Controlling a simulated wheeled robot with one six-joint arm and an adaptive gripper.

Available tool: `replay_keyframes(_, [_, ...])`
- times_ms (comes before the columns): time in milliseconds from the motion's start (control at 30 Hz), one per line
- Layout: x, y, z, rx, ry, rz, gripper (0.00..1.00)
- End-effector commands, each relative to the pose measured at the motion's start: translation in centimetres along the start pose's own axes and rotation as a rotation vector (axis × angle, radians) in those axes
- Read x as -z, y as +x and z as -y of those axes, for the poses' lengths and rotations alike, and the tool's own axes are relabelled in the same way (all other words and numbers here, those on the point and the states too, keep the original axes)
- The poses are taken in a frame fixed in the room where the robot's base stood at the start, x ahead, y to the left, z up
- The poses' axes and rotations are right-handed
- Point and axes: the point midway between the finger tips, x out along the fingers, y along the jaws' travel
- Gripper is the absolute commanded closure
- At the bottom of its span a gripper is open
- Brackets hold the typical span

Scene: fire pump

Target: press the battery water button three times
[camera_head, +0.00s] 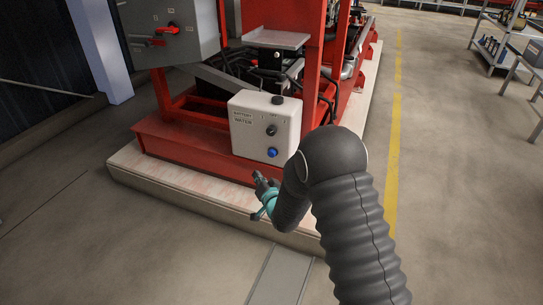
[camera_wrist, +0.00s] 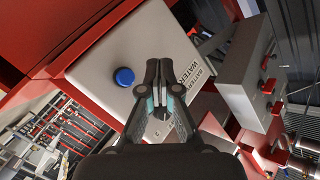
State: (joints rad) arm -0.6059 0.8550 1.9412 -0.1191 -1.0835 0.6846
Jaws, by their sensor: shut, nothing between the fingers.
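The white battery water box (camera_head: 246,141) sits on the red pump frame in the head view, with printed lettering on its face. Its blue button (camera_head: 272,153) is at the lower right of that face, below a black knob (camera_head: 271,130). In the wrist view the box (camera_wrist: 155,40) appears tilted, with the blue button (camera_wrist: 124,77) clear and uncovered. My gripper (camera_head: 258,176) is below and in front of the box in the head view. In the wrist view my gripper (camera_wrist: 159,65) is shut and empty, its tips beside the button, to its right in the picture, apart from it.
The red frame (camera_head: 190,143) stands on a pale plinth (camera_head: 190,190). A grey cabinet (camera_head: 168,32) with red handles is at upper left. A shelf (camera_head: 500,45) with bottles stands at right.

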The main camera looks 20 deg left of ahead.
Motion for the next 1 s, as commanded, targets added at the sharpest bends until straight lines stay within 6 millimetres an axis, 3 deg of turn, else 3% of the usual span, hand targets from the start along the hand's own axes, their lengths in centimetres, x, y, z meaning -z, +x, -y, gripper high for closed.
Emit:
replay_keyframes(700, [3.5,5.1,-3.9,0.0,-0.001,-0.002,1.0])
replay_keyframes(1000, [4.4,6.1,-4.5,0.0,0.0,0.0,1.0])
